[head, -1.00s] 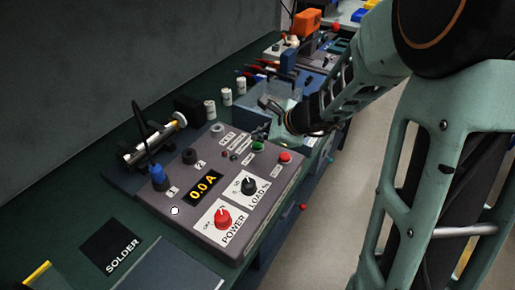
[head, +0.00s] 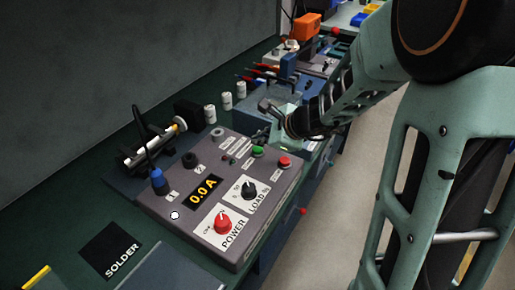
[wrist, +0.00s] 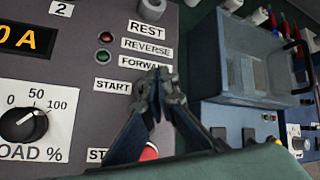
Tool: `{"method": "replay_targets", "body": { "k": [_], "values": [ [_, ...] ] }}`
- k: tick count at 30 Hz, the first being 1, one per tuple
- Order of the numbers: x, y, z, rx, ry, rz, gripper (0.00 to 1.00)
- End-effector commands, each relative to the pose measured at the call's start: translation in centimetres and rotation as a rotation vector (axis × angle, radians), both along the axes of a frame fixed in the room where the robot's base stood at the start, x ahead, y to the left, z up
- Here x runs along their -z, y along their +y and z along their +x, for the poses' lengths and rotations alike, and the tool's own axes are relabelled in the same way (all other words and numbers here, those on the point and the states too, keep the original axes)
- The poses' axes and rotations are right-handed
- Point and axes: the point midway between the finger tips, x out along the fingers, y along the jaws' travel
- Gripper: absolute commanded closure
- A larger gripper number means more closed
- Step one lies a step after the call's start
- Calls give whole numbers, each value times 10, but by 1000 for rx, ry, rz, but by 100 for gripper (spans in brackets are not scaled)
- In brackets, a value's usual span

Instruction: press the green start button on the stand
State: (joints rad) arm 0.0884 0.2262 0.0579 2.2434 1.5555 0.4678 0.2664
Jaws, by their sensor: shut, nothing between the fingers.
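The grey control stand (head: 165,209) has a round green start button (head: 258,151) near its far right edge, with a red button (head: 284,161) to its right. My gripper (head: 264,141) is above the far right part of the stand, close behind the green button in the head view. In the wrist view its shut, empty fingers (wrist: 158,88) lie just right of the START label (wrist: 112,87) and hide the green button. The red button (wrist: 149,152) shows partly behind the fingers. I cannot tell whether the fingertips touch the panel.
The stand also has a red POWER knob (head: 222,224), a black LOAD knob (head: 249,190) and a display (head: 204,191) reading 0.0 A. A grey-blue open bin (wrist: 265,97) stands beyond the stand. White cylinders (head: 227,101) stand at the back left of my gripper.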

Motion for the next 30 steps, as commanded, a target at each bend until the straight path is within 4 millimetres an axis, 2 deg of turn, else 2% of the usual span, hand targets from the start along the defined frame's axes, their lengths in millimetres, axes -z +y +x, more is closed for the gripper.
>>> {"method": "replay_targets", "body": {
  "k": [17, 30],
  "values": [
    [9, 0, 0, -1, 0, -1, 100],
    [9, 0, 0, 0, 0, 0, 100]
  ]
}}
